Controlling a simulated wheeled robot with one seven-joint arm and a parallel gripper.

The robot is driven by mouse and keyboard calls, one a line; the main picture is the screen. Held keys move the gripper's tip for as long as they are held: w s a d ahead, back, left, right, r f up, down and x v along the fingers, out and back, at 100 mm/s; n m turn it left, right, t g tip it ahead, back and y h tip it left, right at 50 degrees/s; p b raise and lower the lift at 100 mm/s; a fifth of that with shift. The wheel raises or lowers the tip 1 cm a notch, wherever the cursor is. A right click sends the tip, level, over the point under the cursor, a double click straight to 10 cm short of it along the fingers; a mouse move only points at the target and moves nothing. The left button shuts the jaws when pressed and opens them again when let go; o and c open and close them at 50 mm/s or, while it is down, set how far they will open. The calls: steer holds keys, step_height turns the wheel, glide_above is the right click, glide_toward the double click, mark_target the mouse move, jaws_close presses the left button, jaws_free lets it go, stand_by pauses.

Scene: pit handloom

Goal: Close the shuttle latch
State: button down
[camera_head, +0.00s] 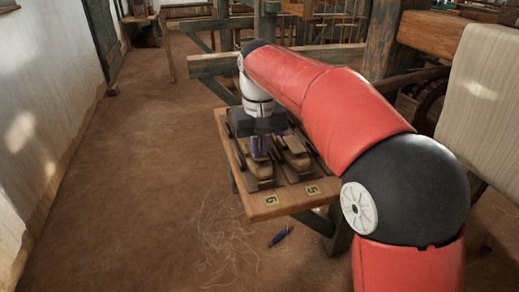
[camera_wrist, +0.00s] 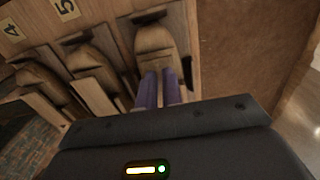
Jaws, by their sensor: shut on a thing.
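A wooden shuttle (camera_head: 260,171) lies in the left slot of a board, behind the label 6. In the wrist view the same shuttle (camera_wrist: 154,46) lies lengthwise in its wooden slot, its rounded body beyond the fingers. My gripper (camera_head: 259,147) points down at this shuttle. Its two purple fingers (camera_wrist: 160,88) are close together at the shuttle's near part in the wrist view. They are shut on a small part there, apparently the shuttle latch, which the fingers and the gripper body mostly hide. I cannot tell the latch's angle.
Other shuttles (camera_wrist: 95,62) lie in neighbouring slots beside the held one. The wooden board (camera_head: 268,205) carries labels along its front edge. A blue pen-like object (camera_head: 280,236) and loose threads (camera_head: 225,240) lie on the earth floor. Loom beams stand behind; the floor at left is clear.

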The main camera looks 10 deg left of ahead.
steer(key=c, duration=1.8)
jaws_free()
steer(key=shift+r, duration=0.1)
step_height(320, 180, up, 8)
steer(key=shift+f, duration=0.2)
